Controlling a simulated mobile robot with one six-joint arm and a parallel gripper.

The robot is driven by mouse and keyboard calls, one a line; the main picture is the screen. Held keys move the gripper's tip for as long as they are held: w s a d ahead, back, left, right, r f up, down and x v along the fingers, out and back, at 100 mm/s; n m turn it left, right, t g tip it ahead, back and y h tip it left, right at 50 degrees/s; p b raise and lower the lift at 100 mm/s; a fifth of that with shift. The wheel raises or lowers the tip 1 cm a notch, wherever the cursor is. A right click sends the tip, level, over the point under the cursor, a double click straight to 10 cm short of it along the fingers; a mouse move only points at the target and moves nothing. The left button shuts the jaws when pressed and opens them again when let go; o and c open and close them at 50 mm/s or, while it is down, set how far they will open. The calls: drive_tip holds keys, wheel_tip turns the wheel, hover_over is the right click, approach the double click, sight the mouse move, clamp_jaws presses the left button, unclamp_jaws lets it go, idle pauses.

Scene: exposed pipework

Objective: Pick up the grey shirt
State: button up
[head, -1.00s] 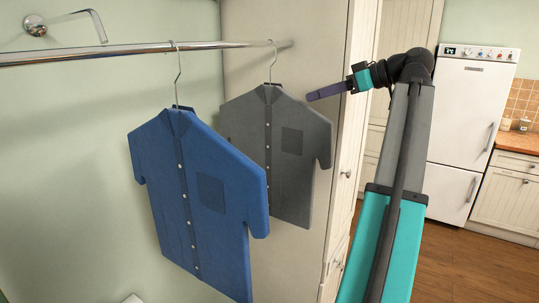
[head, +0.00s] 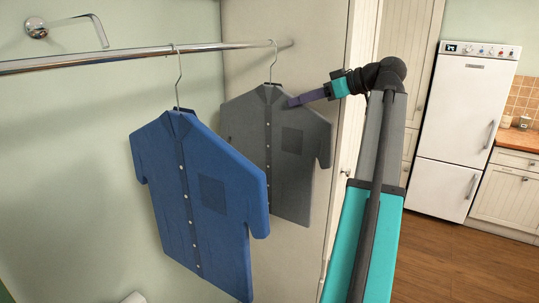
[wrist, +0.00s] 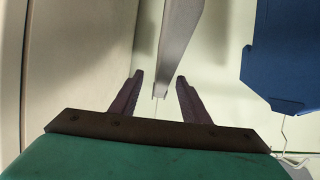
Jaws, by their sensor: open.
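The grey shirt (head: 262,130) hangs on a wire hanger (head: 272,62) from the rail, behind the blue shirt. My gripper (head: 291,102) is at its right shoulder, close to the collar, in the head view. In the wrist view my gripper (wrist: 159,80) is open, and the grey shirt (wrist: 180,40) shows edge-on, with its end between the two fingers. I cannot tell whether either finger touches it.
The blue shirt (head: 200,200) hangs to the left, nearer the camera; it also shows at the right of the wrist view (wrist: 280,55). The metal rail (head: 120,57) runs above both shirts. A pale cabinet side (head: 315,50) stands close behind the grey shirt.

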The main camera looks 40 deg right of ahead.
sight(279, 105)
drive_tip(key=shift+p+x, duration=0.3)
drive_tip(key=shift+x, duration=1.25)
drive_tip(key=shift+a, duration=0.1)
drive_tip(key=shift+a+p+x, duration=0.1)
drive_tip(key=shift+p+x, duration=0.65)
drive_tip(key=shift+x, duration=0.55)
drive_tip(key=shift+a+p+x, duration=0.15)
drive_tip(key=shift+p+x, duration=0.6)
drive_tip(key=shift+x, duration=0.5)
drive_tip(key=shift+r, duration=0.1)
drive_tip(key=shift+c, duration=0.2)
clamp_jaws()
